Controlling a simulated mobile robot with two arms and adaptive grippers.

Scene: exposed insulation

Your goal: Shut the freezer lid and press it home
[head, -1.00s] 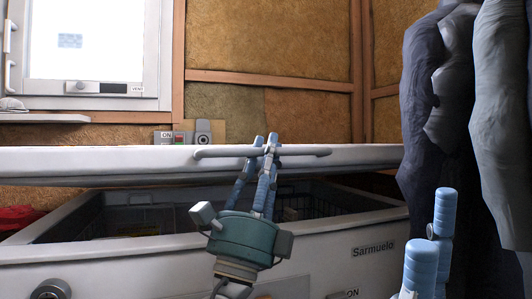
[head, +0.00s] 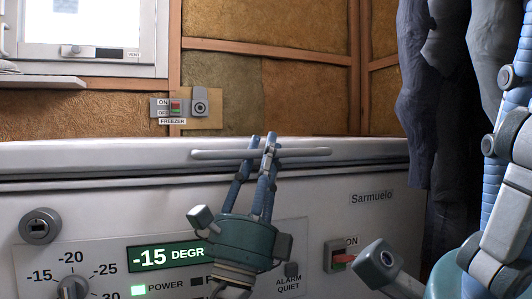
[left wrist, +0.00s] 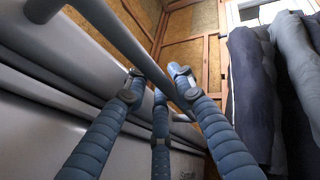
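The white freezer lid (head: 90,158) lies down along the front of the freezer body (head: 300,205). Only a thin dark seam shows between them, and the inside is hidden. A bar handle (head: 312,152) runs along the lid's front. In the left wrist view the bar (left wrist: 125,45) passes between the fingers. My right gripper (head: 500,145) shows only in part at the right edge, close to the camera, with its fingertips out of frame.
The freezer front carries a lock (head: 40,226), a green display (head: 170,254) reading -15, a dial (head: 72,288) and a red switch (head: 343,261). A wall switch (head: 176,107) sits behind. Dark clothes (head: 430,110) hang at the right.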

